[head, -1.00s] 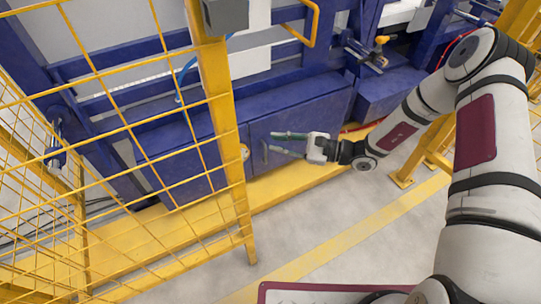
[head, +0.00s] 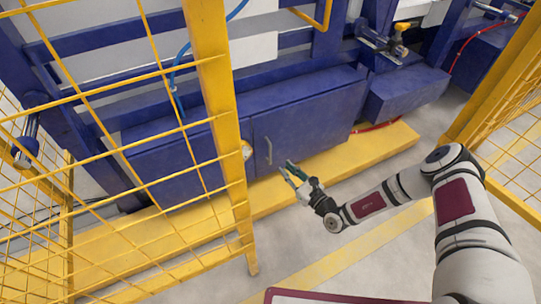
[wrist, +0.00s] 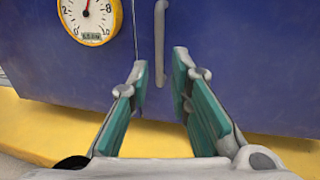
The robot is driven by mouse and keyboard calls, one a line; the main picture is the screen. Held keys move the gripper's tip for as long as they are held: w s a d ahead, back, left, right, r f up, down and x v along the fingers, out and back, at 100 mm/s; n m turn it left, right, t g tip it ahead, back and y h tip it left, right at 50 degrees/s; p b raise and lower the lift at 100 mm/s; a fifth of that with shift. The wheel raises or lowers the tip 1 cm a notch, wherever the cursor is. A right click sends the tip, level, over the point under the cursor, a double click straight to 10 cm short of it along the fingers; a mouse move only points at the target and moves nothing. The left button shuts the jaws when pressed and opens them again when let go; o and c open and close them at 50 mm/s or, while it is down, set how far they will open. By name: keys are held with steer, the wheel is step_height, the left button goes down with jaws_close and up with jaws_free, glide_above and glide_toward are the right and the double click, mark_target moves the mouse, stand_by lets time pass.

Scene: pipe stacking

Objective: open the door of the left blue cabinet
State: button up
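The left blue cabinet (head: 310,115) stands low on the machine in the head view, its door closed. A grey vertical handle (head: 268,151) is near the door's left edge; it also shows upright at the top of the wrist view (wrist: 160,35). My gripper (head: 286,170) is just right of and below the handle in the head view, pointing up and left to the door. In the wrist view my gripper (wrist: 158,82) is open, its green-padded fingers empty. The handle lines up with the gap between the fingertips and appears ahead of them, apart.
A yellow-rimmed gauge (wrist: 95,18) sits left of the handle. A yellow mesh fence (head: 215,110) with a thick post stands left of the gripper. A yellow ledge (head: 370,150) runs below the cabinet. Another blue box (head: 407,95) is to the right. Grey floor in front is open.

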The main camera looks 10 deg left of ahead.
mark_target(270, 162)
steer(key=b+x, duration=0.3)
steer(key=x, duration=0.7)
steer(key=shift+a+b, duration=0.1)
steer(key=shift+b, duration=0.3)
jaws_close()
